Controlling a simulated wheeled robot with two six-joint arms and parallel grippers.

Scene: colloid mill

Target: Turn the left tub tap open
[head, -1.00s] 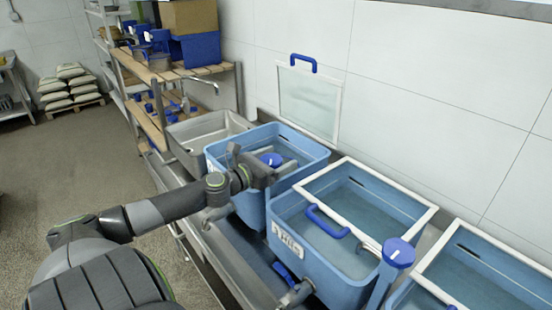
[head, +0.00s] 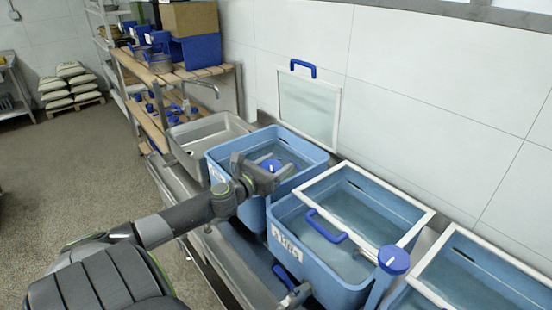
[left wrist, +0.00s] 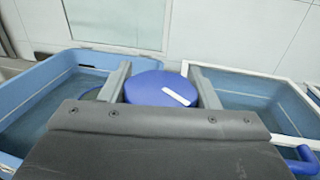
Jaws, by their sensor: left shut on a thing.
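A round blue knob (head: 271,166) with a white mark stands at the near right of the left tub (head: 213,158). It also shows in the left wrist view (left wrist: 158,88), with its white mark running diagonally. My left gripper (head: 280,170) is shut on this knob, with one finger on each side of it. The fingers also show in the left wrist view (left wrist: 160,90). The gripper's body hides the knob's near edge and whatever is below it. The left tub holds water and has no lid on it. My right gripper is not in view.
A middle tub (head: 330,278) with a white-framed lid (head: 376,227) and blue handle stands to the right. Another blue knob (head: 394,260) stands beside it. A steel sink (head: 190,150) is to the left. A framed lid (head: 308,106) leans on the wall.

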